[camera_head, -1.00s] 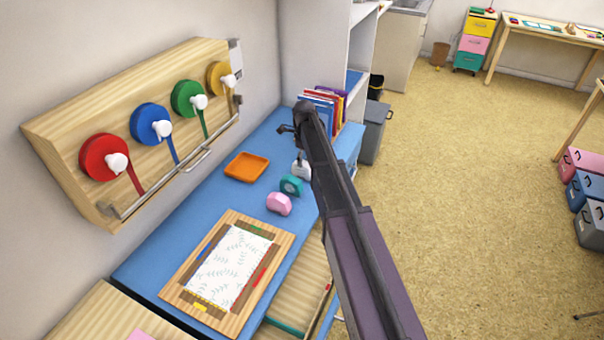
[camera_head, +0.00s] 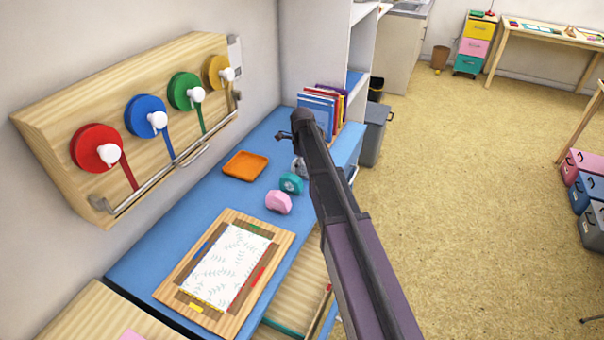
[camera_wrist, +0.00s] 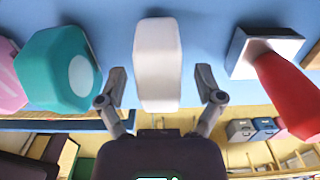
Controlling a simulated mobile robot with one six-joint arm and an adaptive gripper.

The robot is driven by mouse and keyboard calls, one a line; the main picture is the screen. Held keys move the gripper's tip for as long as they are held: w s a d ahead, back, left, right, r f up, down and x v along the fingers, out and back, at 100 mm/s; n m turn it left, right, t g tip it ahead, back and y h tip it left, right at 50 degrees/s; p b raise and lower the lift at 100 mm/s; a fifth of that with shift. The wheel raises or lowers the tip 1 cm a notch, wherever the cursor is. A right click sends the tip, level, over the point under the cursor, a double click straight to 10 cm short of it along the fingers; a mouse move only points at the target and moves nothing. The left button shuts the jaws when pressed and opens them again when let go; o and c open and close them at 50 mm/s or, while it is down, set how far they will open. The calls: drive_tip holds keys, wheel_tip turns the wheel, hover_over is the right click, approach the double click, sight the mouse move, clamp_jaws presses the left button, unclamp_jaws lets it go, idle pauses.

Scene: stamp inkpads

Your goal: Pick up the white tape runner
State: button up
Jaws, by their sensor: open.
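The white tape runner (camera_wrist: 158,62) stands on the blue tabletop in the middle of the wrist view. My gripper (camera_wrist: 161,84) is open, with one finger on each side of it; both fingers look apart from its sides. In the head view, only a small part of the white tape runner (camera_head: 296,165) shows beside my dark arm, which hides the rest. My gripper is mostly hidden there too, with a bit of it showing by the arm's end (camera_head: 287,135).
A teal tape runner (camera_wrist: 62,70) is close on the left, with a pink one (camera_wrist: 8,82) beyond it. A red-handled thing with a pale block base (camera_wrist: 262,50) stands on the right. An orange tray (camera_head: 245,165) and upright books (camera_head: 322,105) are on the blue table (camera_head: 150,250).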

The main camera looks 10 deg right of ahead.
drive_tip(key=shift+f+b, duration=0.45)
drive_tip(key=shift+f, duration=0.3)
clamp_jaws()
drive_tip(key=shift+r, duration=0.15)
idle(0.4)
